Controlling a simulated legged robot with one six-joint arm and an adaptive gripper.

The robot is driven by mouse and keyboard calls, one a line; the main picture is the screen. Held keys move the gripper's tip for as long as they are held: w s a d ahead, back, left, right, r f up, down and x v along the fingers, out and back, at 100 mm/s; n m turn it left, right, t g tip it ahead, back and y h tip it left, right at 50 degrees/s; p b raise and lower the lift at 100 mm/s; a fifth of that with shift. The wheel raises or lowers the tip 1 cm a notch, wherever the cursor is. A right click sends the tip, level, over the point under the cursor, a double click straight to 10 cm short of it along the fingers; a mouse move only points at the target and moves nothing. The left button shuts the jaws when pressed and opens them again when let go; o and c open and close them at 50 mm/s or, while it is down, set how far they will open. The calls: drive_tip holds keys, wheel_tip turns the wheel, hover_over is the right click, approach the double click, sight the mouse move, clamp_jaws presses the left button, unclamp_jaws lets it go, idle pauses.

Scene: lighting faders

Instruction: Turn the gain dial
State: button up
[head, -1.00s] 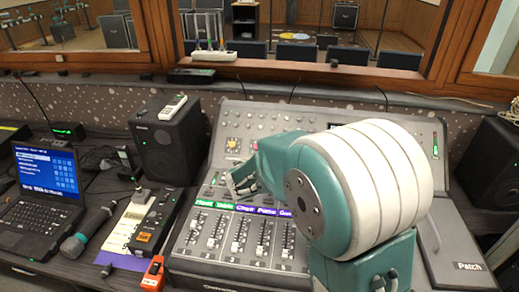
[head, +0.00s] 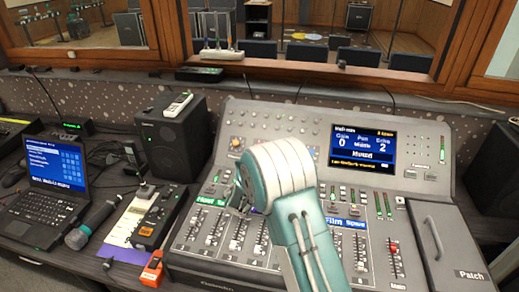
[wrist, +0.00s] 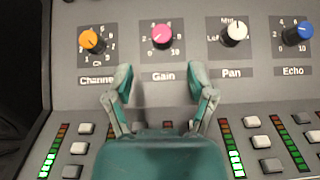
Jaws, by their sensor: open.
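The gain dial (wrist: 162,36) is a pink round knob above the label "Gain" in the wrist view, on the sloped panel of a grey mixing console (head: 425,120). My gripper (wrist: 160,80) is open and empty. Its two fingertips are spread either side of the "Gain" label, below the dial and apart from it in the picture. In the head view my arm hides much of the row of dials, and I cannot make out the gain dial there. The console screen (head: 362,147) shows "Gain 0".
The orange channel dial (wrist: 92,40) is left of the gain dial. The white pan dial (wrist: 234,34) and blue echo dial (wrist: 297,31) are to its right. Buttons and level lights lie below.

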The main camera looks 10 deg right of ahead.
drive_tip(key=x, duration=0.6)
drive_tip(key=shift+w+d, duration=0.15)
drive_tip(key=shift+w, duration=0.1)
clamp_jaws()
